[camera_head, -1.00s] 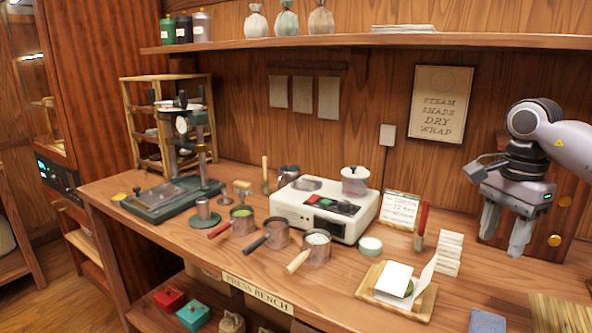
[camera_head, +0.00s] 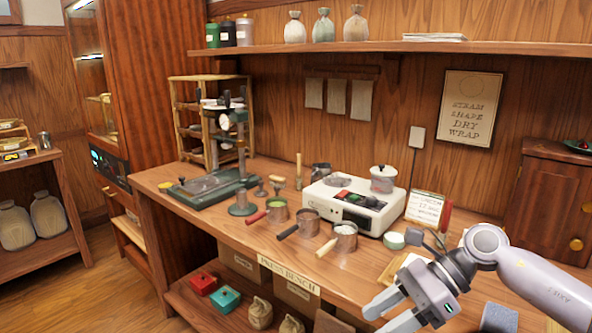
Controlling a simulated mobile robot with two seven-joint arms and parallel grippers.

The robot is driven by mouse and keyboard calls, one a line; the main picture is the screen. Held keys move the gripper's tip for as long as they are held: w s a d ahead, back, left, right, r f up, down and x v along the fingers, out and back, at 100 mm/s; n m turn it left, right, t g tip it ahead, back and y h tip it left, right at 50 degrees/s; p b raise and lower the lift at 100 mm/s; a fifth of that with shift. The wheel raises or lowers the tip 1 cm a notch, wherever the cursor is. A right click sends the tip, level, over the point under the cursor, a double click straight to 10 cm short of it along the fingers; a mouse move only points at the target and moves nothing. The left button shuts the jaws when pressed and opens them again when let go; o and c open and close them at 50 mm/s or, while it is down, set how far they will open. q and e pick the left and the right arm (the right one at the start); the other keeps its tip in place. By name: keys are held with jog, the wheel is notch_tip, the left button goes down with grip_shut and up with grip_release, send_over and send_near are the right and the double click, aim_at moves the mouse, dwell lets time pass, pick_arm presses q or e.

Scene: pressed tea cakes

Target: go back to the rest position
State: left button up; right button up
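My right gripper (camera_head: 389,312) is in the head view at the lower right, its arm coming in from the right edge. Its two grey fingers are apart with nothing between them, so it is open and empty. It is in front of the right part of the press bench (camera_head: 232,228) and hides much of the wooden wrapping tray (camera_head: 392,268). My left gripper is not in view.
The bench carries a green press (camera_head: 212,187), a white steamer (camera_head: 345,205) and several handled cups, one with a red handle (camera_head: 277,212). Red (camera_head: 203,283) and teal (camera_head: 224,298) boxes sit on the shelf below. Floor (camera_head: 75,295) is clear at lower left.

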jog(key=s+a+r+m+t+y+p, duration=0.1)
jog(key=a+m+t+y, duration=0.1)
jog(key=a+m+y, duration=0.35)
jog(key=s+a+r+m+t+y, duration=0.1)
jog(key=s+a+m+t+y, duration=0.1)
jog(key=a+m+t+y, duration=0.3)
jog(key=s+d+f+m+t+h+p, duration=0.15)
jog(key=d+f+m+t+h, duration=0.55)
jog(key=m, duration=1)
jog(key=s+d+f+m+t+h+p, duration=0.1)
jog(key=s+d+f+m+t+h, duration=0.3)
jog(key=f+m+h, duration=1)
jog(key=s+d+f+m+g+y, duration=0.1)
jog(key=s+d+f+m+g, duration=0.1)
jog(key=s+m+g, duration=0.1)
jog(key=s+d+f+m+g+y, duration=0.1)
jog(key=s+d+f+m+g, duration=0.1)
jog(key=s+m, duration=0.4)
jog(key=shift+d+f+m+g, duration=0.25)
jog(key=shift+d+m+g, duration=0.15)
jog(key=shift+m+g, duration=0.25)
jog(key=shift+s, duration=0.1)
